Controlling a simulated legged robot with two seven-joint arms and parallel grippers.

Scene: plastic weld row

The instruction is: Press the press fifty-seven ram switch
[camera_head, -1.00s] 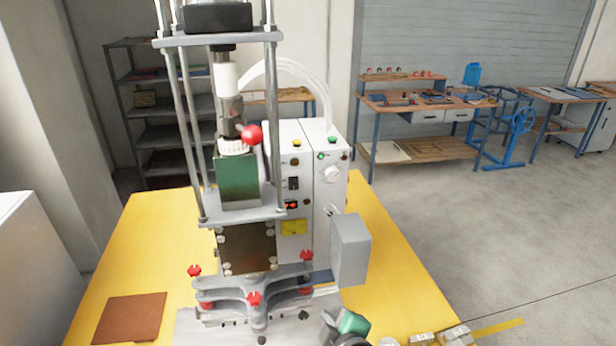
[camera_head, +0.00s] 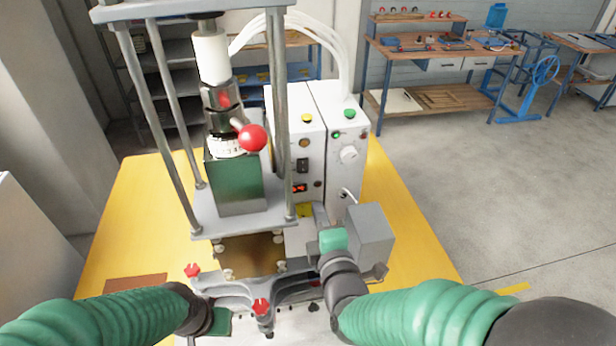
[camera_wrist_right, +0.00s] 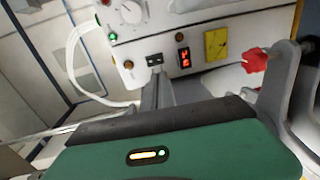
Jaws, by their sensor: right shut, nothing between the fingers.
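The press (camera_head: 235,180) stands on the yellow table, with a white two-part control box (camera_head: 318,135) behind it on the right. A black rocker switch (camera_head: 302,166) sits on the box's left part, above a red-lit display (camera_head: 299,188). I take it as the ram switch; no label is readable. In the right wrist view the rocker (camera_wrist_right: 154,59) lies just beyond my fingertips; I cannot tell whether they touch. My right gripper (camera_head: 320,210) is shut and empty, in front of the box's lower part. My left gripper (camera_head: 218,322) is partly visible below the press; its fingers are unclear.
A grey box (camera_head: 370,238) stands close to the right of my right gripper. Press columns (camera_head: 277,110) and red-knobbed clamps (camera_head: 261,307) crowd the left side. Yellow table (camera_head: 410,235) is clear at the right. A brown mat (camera_head: 135,283) lies at left.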

